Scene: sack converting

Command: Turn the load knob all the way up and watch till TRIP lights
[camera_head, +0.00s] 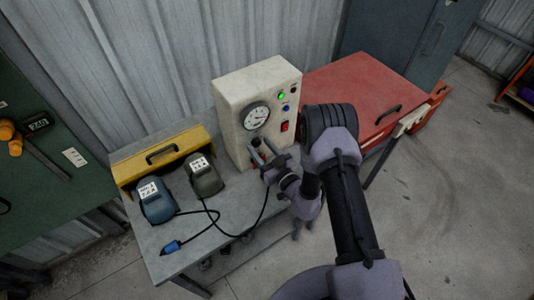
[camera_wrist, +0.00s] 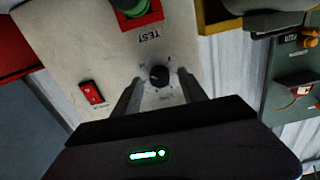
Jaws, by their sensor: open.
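The load knob (camera_wrist: 159,75) is a small black knob on the face of the beige test box (camera_head: 232,95); in the head view my gripper hides most of that area. My gripper (camera_head: 263,150) is at the lower front of the box. In the wrist view its two fingers (camera_wrist: 159,92) are apart, pointing at the knob, one to each side. I see no contact with the knob. A round dial gauge (camera_head: 256,116) sits on the box face. A green lamp (camera_head: 281,96) is lit; I cannot read which lamp is TRIP.
A red rocker switch (camera_wrist: 92,93) and a green socket in a red surround (camera_wrist: 135,10) are near the knob. A yellow case (camera_head: 165,157), a blue device (camera_head: 156,200) and a grey device (camera_head: 204,176) share the bench, with cables. A red cabinet (camera_head: 365,90) stands at right.

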